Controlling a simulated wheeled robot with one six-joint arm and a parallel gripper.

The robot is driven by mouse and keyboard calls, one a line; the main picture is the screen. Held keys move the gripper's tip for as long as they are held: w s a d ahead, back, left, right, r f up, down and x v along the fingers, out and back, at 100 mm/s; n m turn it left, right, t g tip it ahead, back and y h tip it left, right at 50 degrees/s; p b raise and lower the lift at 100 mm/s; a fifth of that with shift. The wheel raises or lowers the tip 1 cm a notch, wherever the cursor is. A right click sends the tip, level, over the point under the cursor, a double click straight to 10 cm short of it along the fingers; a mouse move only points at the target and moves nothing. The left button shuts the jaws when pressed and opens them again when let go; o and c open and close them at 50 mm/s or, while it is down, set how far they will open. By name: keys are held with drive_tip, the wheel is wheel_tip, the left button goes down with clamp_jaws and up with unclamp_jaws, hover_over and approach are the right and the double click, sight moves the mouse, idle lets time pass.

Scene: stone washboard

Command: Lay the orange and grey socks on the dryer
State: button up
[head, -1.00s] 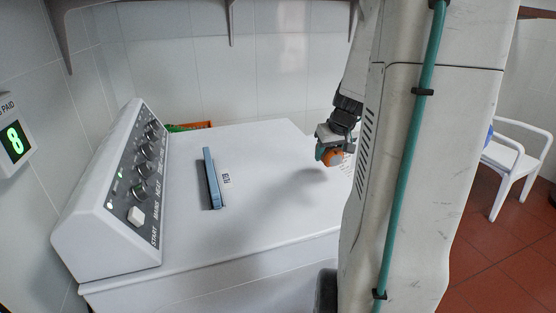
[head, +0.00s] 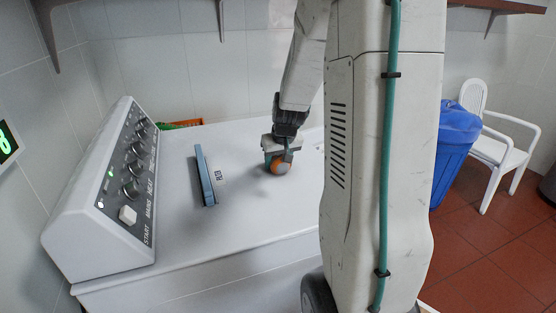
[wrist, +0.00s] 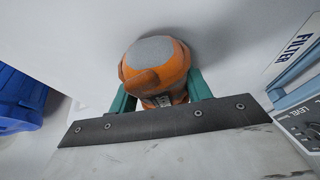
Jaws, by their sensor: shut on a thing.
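My gripper (head: 279,163) is shut on a rolled orange and grey sock bundle (head: 281,167). In the wrist view the bundle (wrist: 156,72) sits between the green fingers, its round grey end up and orange around it. The gripper is over the white top of the dryer (head: 250,210), right of the blue filter handle. I cannot tell whether the bundle touches the top. The dryer's sloped control panel (head: 130,170) with knobs and a start button stands at the left.
The blue filter handle (head: 205,176) stands up from the dryer top beside a label. A blue bin (head: 455,140) and white chair (head: 500,150) stand at the right. The front of the dryer top is clear.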

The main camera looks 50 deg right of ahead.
drive_tip(key=o, duration=1.1)
drive_tip(key=shift+f, duration=0.1)
drive_tip(key=shift+c, duration=0.2)
drive_tip(key=v, duration=1.2)
drive_tip(key=s+a+r+n+g+y, duration=0.15)
drive_tip(key=s+a, duration=0.25)
drive_tip(key=a, duration=0.5)
drive_tip(key=s+a+r+n+t, duration=0.1)
drive_tip(key=s+a+r+n, duration=0.15)
drive_tip(key=a, duration=0.65)
drive_tip(key=s+a+g, duration=0.1)
drive_tip(key=s+a, duration=0.3)
drive_tip(key=s, duration=0.2)
drive_tip(key=s+a+f+n+g, duration=0.1)
drive_tip(key=s+a, duration=0.3)
drive_tip(key=s, duration=0.2)
drive_tip(key=shift+s+a+f, duration=0.3)
drive_tip(key=shift+s+f, duration=0.05)
